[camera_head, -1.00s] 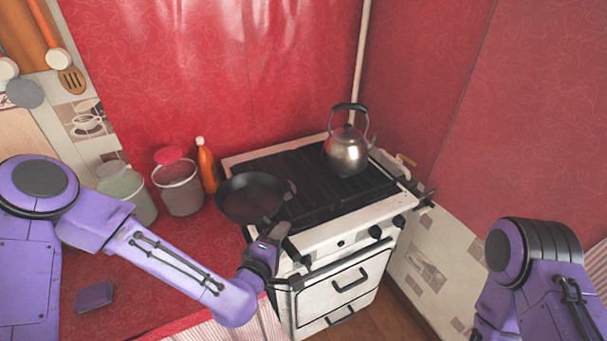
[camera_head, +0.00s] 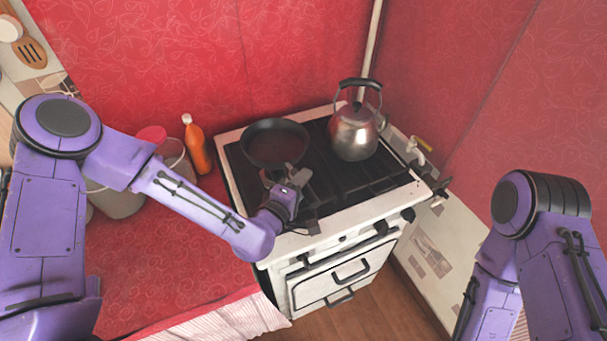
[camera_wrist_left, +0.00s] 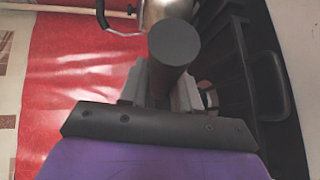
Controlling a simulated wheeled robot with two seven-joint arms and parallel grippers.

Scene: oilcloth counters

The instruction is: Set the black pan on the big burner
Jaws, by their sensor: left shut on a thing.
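The black pan (camera_head: 274,145) is over the rear left part of the stove's dark grate (camera_head: 330,190). I cannot tell whether its base touches the grate. My left gripper (camera_head: 291,182) is shut on the pan's handle on the near side. In the left wrist view the handle's round dark end (camera_wrist_left: 174,43) sits between the fingers. The burners under the grate are hard to make out, and the pan hides what lies beneath it. My right arm shows at the right, but its gripper is out of view.
A steel kettle (camera_head: 355,132) stands on the grate at the rear right, close to the pan. An orange bottle (camera_head: 196,146) and a lidded jar (camera_head: 172,158) stand left of the stove (camera_head: 345,240). The front right of the grate is clear.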

